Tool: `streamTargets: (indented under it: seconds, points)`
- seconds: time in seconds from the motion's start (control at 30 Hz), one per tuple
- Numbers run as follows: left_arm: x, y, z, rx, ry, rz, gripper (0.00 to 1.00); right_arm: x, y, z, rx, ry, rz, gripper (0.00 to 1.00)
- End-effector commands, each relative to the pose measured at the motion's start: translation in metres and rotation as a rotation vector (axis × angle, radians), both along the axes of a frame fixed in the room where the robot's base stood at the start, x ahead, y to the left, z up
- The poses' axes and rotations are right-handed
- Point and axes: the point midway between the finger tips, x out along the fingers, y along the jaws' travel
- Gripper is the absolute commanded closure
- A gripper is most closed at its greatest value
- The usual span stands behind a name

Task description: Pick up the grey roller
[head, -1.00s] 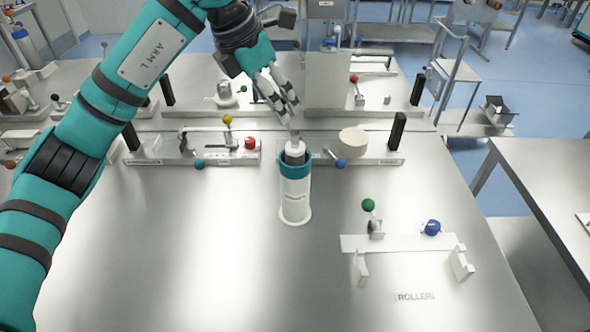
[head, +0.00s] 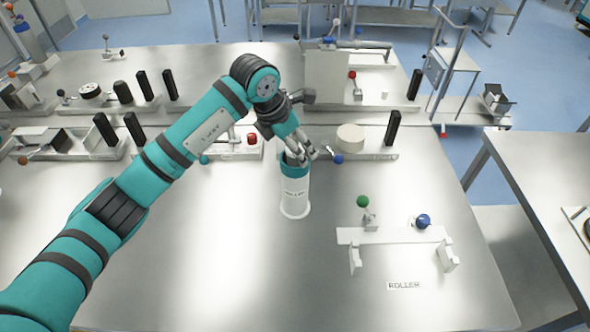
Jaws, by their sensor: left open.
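A white upright tube with a teal collar (head: 295,190) stands on the steel table near the middle of the head view. A grey roller with a white top end showed in its mouth earlier; now my fingers and the collar hide nearly all of it. My left gripper (head: 300,154) points down at the tube's mouth, with its fingers open around or just above the roller's top end. I cannot tell whether they touch it. A white roller stand (head: 390,236) with two upright supports lies to the right, beside a label reading ROLLER (head: 403,286). My right gripper is not in view.
A green-knobbed lever (head: 363,202) and a blue knob (head: 423,221) sit at the stand. Behind the tube are a red knob (head: 252,139), a white disc (head: 351,138) and black posts (head: 393,128). The table's front left is clear apart from my arm.

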Motion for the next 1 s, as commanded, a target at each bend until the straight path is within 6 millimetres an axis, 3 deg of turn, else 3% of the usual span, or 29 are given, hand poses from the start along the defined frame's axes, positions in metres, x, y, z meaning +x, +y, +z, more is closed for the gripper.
streamTargets:
  seconds: [0.2, 0.7, 1.0]
  points:
    - [0.0005, -0.0004, -0.0010, 0.000, -0.001, 0.000, 0.35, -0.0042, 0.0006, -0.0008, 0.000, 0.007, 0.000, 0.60]
    - [0.0004, -0.0002, -0.0006, 0.000, -0.001, 0.000, 1.00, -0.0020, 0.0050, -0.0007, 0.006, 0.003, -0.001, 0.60]
    - [0.0007, -0.0005, 0.0006, -0.002, -0.003, 0.000, 1.00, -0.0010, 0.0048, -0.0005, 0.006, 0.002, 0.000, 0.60]
